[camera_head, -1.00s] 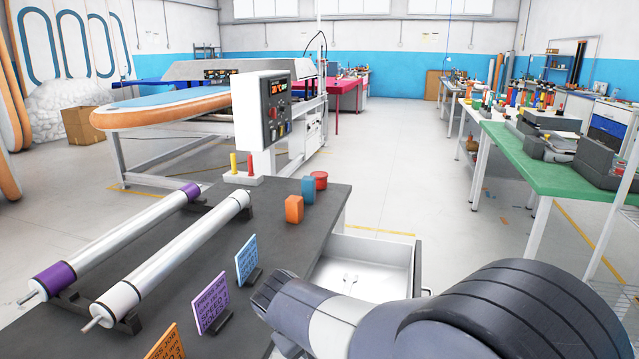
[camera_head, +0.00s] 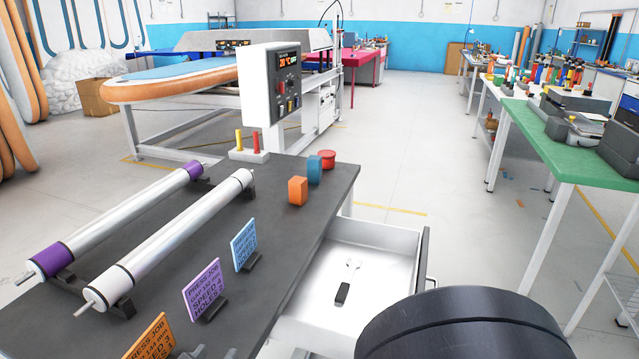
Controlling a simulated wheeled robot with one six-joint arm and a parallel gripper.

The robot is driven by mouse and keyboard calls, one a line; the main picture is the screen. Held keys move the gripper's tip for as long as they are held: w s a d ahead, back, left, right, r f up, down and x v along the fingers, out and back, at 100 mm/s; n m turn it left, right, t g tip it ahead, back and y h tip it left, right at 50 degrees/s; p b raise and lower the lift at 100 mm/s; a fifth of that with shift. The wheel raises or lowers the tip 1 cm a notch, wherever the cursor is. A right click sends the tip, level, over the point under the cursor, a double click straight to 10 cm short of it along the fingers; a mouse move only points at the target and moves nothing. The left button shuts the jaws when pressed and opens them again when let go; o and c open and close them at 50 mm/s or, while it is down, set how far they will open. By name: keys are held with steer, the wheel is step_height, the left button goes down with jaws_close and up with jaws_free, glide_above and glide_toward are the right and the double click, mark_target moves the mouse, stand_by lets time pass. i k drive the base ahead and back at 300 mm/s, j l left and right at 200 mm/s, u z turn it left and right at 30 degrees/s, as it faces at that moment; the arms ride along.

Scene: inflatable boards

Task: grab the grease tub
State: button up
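My gripper is not in view; only a dark rounded part of my arm shows at the bottom right, well apart from the tub.
An orange block (camera_head: 297,191) stands before the blue one. Two rollers (camera_head: 170,240) lie left on the worktop (camera_head: 225,275). Several cards, such as a purple one (camera_head: 204,289), stand in front. An open drawer (camera_head: 385,265) holds a dark-handled tool (camera_head: 345,285). A control box (camera_head: 271,85) rises behind.

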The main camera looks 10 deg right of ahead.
mark_target(329, 156)
steer(key=i+l+u, duration=0.25)
steer(key=i+l, duration=0.2)
steer(key=l, duration=0.15)
steer(key=i+l+u, duration=0.25)
steer(key=i+l, duration=0.2)
steer(key=l, duration=0.25)
steer(key=i+l+u, duration=0.15)
steer(key=l, duration=0.25)
steer(key=i+l+u, duration=0.1)
steer(key=i+l, duration=0.3)
steer(key=l, duration=0.2)
steer(key=i+l+u, duration=0.15)
steer(key=l, duration=0.2)
steer(key=i+l+u, duration=0.1)
steer(key=i+l, duration=0.3)
steer(key=l, duration=0.25)
steer(key=i+l+u, duration=0.1)
steer(key=i+l, duration=0.3)
